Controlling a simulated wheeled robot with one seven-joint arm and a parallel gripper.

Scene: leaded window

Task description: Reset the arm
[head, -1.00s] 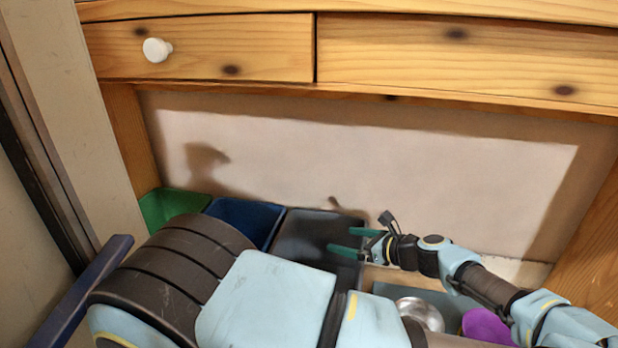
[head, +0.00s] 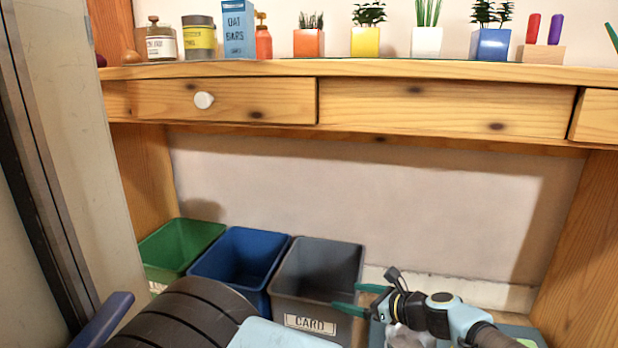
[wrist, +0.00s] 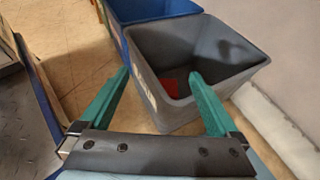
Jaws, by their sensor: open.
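My gripper (head: 347,298) is open and empty, its two green fingers spread apart and pointing left at the right side of the grey bin (head: 318,282) labelled CARD. In the wrist view my gripper (wrist: 158,73) has one finger on each side of the picture, with the grey bin (wrist: 190,50) beyond and between them. A small red item (wrist: 170,87) lies inside that bin. Nothing is between the fingers. I cannot tell whether a finger touches the bin's rim.
A blue bin (head: 238,262) and a green bin (head: 180,243) stand left of the grey one. Above is a wooden table with a white-knobbed drawer (head: 215,101), carrying jars, an oat bars box (head: 238,30) and several potted plants. A wooden side panel (head: 575,250) bounds the right.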

